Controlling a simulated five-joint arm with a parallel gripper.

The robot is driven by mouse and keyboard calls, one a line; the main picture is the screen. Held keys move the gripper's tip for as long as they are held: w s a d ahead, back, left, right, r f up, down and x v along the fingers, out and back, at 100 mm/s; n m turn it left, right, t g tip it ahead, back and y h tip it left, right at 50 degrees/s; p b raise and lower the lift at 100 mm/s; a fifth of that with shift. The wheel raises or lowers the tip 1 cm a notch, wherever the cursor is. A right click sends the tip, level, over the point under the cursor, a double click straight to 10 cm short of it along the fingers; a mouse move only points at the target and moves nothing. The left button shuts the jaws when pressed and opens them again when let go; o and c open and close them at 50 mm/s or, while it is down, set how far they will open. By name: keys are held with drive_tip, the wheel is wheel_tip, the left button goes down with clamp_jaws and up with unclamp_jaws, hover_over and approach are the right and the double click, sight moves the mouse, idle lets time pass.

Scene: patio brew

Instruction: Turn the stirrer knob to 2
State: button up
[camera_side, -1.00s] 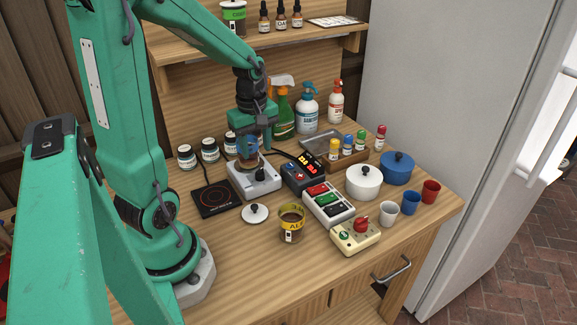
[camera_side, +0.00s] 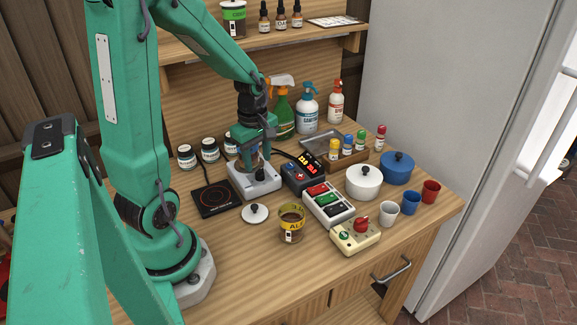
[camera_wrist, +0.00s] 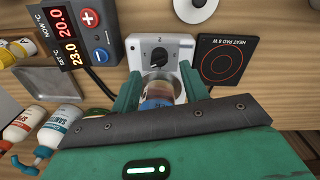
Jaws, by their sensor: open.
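The stirrer (camera_side: 262,184) is a pale box on the table, also in the wrist view (camera_wrist: 140,45). Its dark knob (camera_wrist: 160,55) sits on its face, with a "2" printed above it; I cannot clearly read where it points. A jar with brownish and blue parts (camera_wrist: 157,96) stands on the stirrer. My gripper (camera_wrist: 160,78) is open, with one finger on each side of the jar and the fingertips near the knob end of the stirrer. In the side view my gripper (camera_side: 258,158) hides most of the jar. Contact with the knob cannot be told.
A heat pad (camera_side: 216,198) lies beside the stirrer on one side and a temperature controller (camera_side: 302,174) on the other. A lid (camera_side: 255,213) and a yellow-banded jar (camera_side: 291,226) stand in front. Bottles (camera_side: 307,110) stand behind.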

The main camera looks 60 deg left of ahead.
sight(259, 170)
drive_tip(key=shift+w+f, duration=0.1)
drive_tip(key=shift+f, duration=2.05)
drive_tip(key=shift+c, duration=0.3)
drive_tip(key=c, duration=0.9)
